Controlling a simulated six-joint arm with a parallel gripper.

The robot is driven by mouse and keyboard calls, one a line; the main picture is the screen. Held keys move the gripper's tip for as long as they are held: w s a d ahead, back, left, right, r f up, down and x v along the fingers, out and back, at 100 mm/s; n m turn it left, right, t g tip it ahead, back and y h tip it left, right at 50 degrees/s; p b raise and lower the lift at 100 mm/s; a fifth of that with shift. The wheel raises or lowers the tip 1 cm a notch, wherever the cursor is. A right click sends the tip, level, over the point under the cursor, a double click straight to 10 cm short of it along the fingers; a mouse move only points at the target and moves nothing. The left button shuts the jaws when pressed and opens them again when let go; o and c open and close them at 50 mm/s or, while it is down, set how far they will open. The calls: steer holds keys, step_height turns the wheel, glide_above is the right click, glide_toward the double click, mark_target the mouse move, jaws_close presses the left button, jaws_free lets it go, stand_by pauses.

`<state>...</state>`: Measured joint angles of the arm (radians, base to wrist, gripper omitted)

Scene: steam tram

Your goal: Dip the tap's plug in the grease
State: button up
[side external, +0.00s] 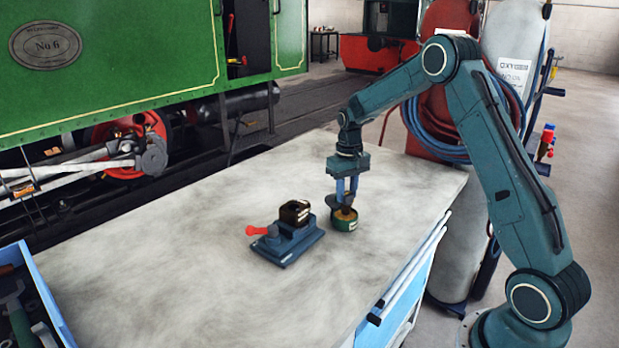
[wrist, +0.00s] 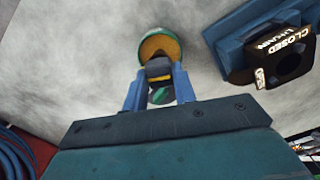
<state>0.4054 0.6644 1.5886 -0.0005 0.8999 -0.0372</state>
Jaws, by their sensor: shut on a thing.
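My gripper (side external: 346,190) points down over the bench and is shut on the tap's dark plug (side external: 338,202). In the wrist view the plug (wrist: 158,68), with a yellow band, sits between the blue fingers. The small green grease tin (side external: 345,224) with yellow-brown grease stands right below. It also shows in the wrist view (wrist: 174,42), partly hidden by the plug. The plug's lower end overlaps the tin's mouth; I cannot tell whether it touches the grease. The dark tap body (side external: 295,210) is in a blue vise (side external: 288,243), left of the tin; its label in the wrist view (wrist: 284,60) reads "CLOSED".
The vise's red handle (side external: 257,230) sticks out to the left. A blue tray of tools (side external: 40,285) is at the bench's near left corner. Gas cylinders (side external: 440,130) with hoses stand behind the bench's right end. The bench top (side external: 180,260) is otherwise clear.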

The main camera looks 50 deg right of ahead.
mark_target(346, 194)
steer(key=shift+f, duration=0.6)
stand_by(1.6)
steer(key=shift+r, duration=0.1)
steer(key=shift+r, duration=3.55)
steer(key=s+a+f+n, duration=0.2)
steer(key=a+f+n, duration=0.2)
steer(key=a, duration=0.9)
step_height(346, 194, down, 2)
steer(key=shift+f, duration=0.15)
